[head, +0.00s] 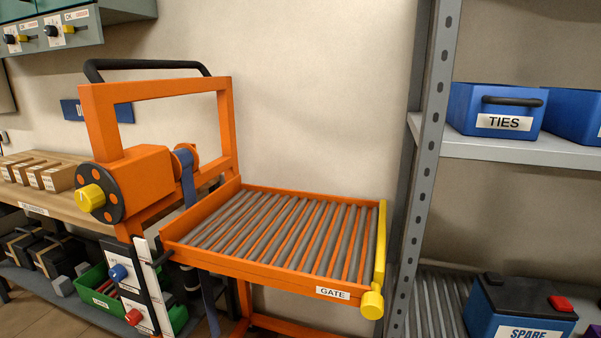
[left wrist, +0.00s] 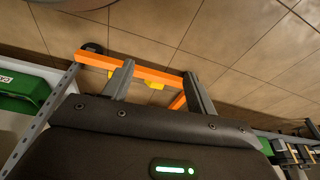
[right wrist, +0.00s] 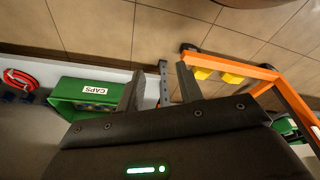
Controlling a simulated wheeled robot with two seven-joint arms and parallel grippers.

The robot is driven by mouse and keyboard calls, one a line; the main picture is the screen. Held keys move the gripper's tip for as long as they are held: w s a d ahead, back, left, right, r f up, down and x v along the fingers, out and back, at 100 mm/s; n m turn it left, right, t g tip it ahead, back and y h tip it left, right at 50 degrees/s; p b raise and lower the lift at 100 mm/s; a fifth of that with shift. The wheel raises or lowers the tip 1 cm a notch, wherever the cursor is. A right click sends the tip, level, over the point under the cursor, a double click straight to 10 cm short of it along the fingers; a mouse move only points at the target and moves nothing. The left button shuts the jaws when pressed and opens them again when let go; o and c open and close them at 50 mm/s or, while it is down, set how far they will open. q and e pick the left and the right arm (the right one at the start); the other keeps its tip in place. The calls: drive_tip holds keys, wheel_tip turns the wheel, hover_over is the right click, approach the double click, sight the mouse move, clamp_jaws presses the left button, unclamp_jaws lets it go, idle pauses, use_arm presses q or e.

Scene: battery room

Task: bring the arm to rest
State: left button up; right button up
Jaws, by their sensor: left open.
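My left gripper (left wrist: 158,84) shows in the left wrist view with its two grey fingers well apart and nothing between them. My right gripper (right wrist: 158,82) shows in the right wrist view, its two dark fingers also apart and empty. Neither gripper nor arm shows in the head view. Behind the left fingers is an orange bar (left wrist: 130,67) with yellow parts, over a tiled floor; the fingers overlap it in the picture, and contact cannot be told. A similar orange frame (right wrist: 240,69) lies beyond the right fingers.
An orange lift cart carries an empty roller tray (head: 290,235) with a yellow gate bar (head: 380,245). To its right is a grey rack post (head: 425,170) with a blue TIES bin (head: 495,108) and a SPARE battery (head: 520,312). A green CAPS bin (right wrist: 90,98) sits on a shelf.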

use_arm(q)
drive_tip(key=s+a+f+p, duration=0.2)
drive_tip(key=s+f+p, duration=0.4)
drive_tip(key=s, duration=0.3)
drive_tip(key=s+a+f+g+p, duration=0.1)
drive_tip(key=s+a+f+p, duration=0.2)
drive_tip(key=s+f+p, duration=0.3)
drive_tip(key=s+p, duration=0.1)
drive_tip(key=s, duration=0.2)
drive_tip(key=shift+s+a+f+m+g+y+p, duration=0.25)
drive_tip(key=shift+f+m+g+y+p, duration=0.05)
drive_tip(key=shift+f+p, duration=0.1)
use_arm(e)
drive_tip(key=s+d+f+g, duration=0.1)
drive_tip(key=s+d+f, duration=0.1)
drive_tip(key=s+f, duration=0.4)
drive_tip(key=s+d+f, duration=0.2)
drive_tip(key=s+f, duration=0.4)
drive_tip(key=s, duration=0.7)
drive_tip(key=shift+d+f+n+g, duration=0.3)
drive_tip(key=shift+d+f+g, duration=0.05)
drive_tip(key=shift+f+g, duration=0.05)
